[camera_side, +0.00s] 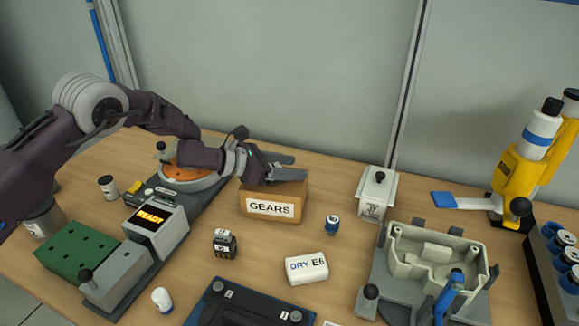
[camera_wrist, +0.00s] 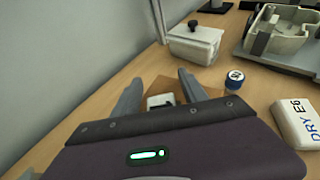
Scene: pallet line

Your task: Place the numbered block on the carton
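The brown carton (camera_side: 273,223) labelled GEARS stands mid-table in the side view; its top also shows in the wrist view (camera_wrist: 185,88). My gripper (camera_side: 289,167) is over the carton, with its fingers apart. In the wrist view my gripper (camera_wrist: 160,78) has a small pale piece with a dark mark (camera_wrist: 160,100) between its fingers, with gaps on both sides. I cannot tell if this piece rests on the carton. A small dark block (camera_side: 224,244) with a pale top stands on the table left of the carton; its marking is too small to read.
A blue-and-white round part (camera_side: 332,225) and a white DRY E6 block (camera_side: 307,268) lie right of the carton. A white lidded box (camera_side: 376,194) and a grey fixture (camera_side: 435,255) stand further right. The READY machine (camera_side: 155,225) is at left.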

